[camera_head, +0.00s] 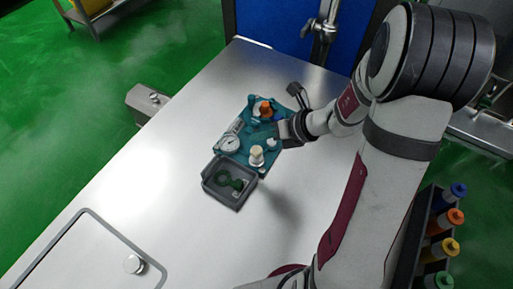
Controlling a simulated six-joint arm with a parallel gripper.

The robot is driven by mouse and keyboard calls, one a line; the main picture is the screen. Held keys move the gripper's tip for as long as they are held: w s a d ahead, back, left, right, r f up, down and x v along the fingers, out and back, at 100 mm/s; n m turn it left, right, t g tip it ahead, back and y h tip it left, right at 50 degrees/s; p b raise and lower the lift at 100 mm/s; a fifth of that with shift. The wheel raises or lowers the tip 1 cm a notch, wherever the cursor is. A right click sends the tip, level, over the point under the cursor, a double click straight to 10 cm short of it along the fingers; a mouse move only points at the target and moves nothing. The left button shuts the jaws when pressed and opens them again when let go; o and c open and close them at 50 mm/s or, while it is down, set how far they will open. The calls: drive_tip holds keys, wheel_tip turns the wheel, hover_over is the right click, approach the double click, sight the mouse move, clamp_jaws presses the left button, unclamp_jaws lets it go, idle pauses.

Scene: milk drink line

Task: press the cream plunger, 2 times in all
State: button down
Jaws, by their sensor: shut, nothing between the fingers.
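A small teal station (238,150) stands on the steel table. A cream-coloured knob (257,154), which looks like the cream plunger, stands upright near its front right. My gripper (281,134) is shut and empty at the station's right side. It is up and to the right of the cream knob and appears apart from it. My fingertips are small and partly hidden by the wrist, so their height above the station is hard to tell.
The station also bears a round white dial (229,144), an orange knob (265,109) and a small white knob (271,143). A grey tray (238,206) with a dark green item adjoins its front. The steel table (160,175) is clear to the left. Coloured bottles (447,248) stand lower right.

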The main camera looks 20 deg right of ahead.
sight(255, 150)
drive_tip(key=shift+f, duration=1.55)
drive_tip(key=shift+f, duration=0.15)
idle(0.7)
drive_tip(key=shift+f, duration=0.25)
drive_tip(key=shift+f, duration=1.1)
idle(0.9)
drive_tip(key=shift+r, duration=1.5)
drive_tip(key=shift+r, duration=0.1)
drive_tip(key=shift+r, duration=2.45)
